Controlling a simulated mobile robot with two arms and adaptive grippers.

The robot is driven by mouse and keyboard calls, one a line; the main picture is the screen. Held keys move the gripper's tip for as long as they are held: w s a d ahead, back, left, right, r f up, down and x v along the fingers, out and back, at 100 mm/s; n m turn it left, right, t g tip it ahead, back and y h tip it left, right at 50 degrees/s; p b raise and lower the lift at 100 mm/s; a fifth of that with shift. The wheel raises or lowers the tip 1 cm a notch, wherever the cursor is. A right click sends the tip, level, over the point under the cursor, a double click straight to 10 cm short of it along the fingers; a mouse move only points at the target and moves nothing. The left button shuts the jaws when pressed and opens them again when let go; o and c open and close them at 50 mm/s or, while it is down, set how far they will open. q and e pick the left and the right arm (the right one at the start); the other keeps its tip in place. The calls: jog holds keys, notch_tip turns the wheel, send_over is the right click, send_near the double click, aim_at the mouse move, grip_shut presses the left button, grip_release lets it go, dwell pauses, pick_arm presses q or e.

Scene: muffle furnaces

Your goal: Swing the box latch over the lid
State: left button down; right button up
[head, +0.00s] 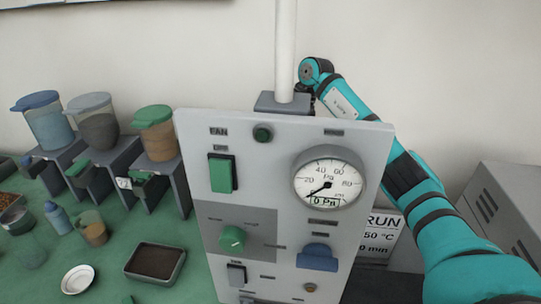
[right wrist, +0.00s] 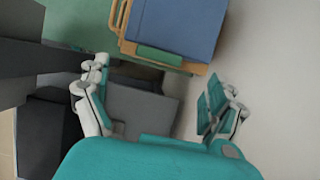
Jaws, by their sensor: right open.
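My right gripper (right wrist: 157,92) is open in the right wrist view, with its two fingers wide apart and nothing between them that it grips. A blue block-like thing with an orange-yellow frame (right wrist: 175,25) lies beyond the fingertips, and a green strip runs along its near edge. A plain grey surface (right wrist: 140,103) shows between the fingers. I cannot tell which of these is the box, its lid or the latch. My left gripper is out of view.
The grey control panel (head: 238,130) with a dial gauge (head: 329,183) stands close in front and blocks the view behind it. Lidded jugs (head: 97,128) on grey stands, a dark tray (head: 154,263) and a white dish (head: 77,279) sit on the green table. A grey cabinet (head: 505,195) is at right.

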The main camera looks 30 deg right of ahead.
jog(key=p+x, duration=0.1)
jog(key=x, duration=0.5)
jog(key=shift+a+f, duration=0.1)
jog(key=c, duration=1.2)
